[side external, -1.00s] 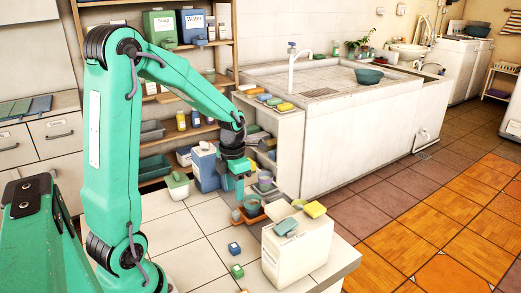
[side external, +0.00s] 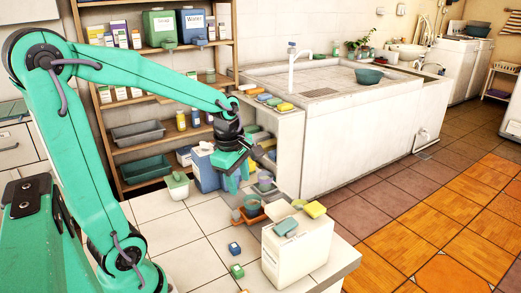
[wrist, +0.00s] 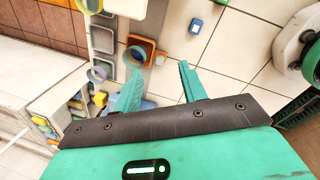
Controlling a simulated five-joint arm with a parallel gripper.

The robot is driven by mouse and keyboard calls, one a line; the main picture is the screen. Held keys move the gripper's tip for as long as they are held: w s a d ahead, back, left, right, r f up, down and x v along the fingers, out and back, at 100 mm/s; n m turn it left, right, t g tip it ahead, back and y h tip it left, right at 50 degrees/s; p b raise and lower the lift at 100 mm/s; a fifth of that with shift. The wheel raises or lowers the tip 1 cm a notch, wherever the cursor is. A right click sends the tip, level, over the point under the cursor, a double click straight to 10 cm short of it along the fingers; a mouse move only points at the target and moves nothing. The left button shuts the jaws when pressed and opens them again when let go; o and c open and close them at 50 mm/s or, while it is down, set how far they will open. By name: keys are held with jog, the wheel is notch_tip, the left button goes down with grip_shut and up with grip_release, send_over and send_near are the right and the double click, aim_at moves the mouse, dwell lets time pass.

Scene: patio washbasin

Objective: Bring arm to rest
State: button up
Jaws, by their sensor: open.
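My green arm reaches in from the left in the side view. My gripper (side external: 236,178) hangs above the tiled counter, near the blue and white containers. In the wrist view my gripper (wrist: 160,90) shows two teal fingers spread apart with nothing between them. Below and beyond them lie white tiles, and an orange tray (wrist: 146,50) with a dark-rimmed cup sits near the left finger. In the side view the orange tray (side external: 240,217) is below and slightly right of my gripper.
A white box (side external: 296,255) with sponges on top stands at the counter's front right. A small blue block (side external: 234,248) and a green block (side external: 237,271) lie on the tiles. Shelves stand behind, and a large white basin (side external: 335,85) is at the right. Tiles at front left are clear.

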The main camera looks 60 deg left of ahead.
jog(key=s+d+r+m+t, duration=0.1)
jog(key=s+d+r+m, duration=0.2)
jog(key=m, duration=0.8)
jog(key=s+d+r+m+t, duration=0.2)
jog(key=s+d+m, duration=0.3)
jog(key=m, duration=0.7)
jog(key=shift+d+r+t+h, duration=0.3)
jog(key=shift+d+r, duration=0.1)
jog(key=shift+r, duration=0.5)
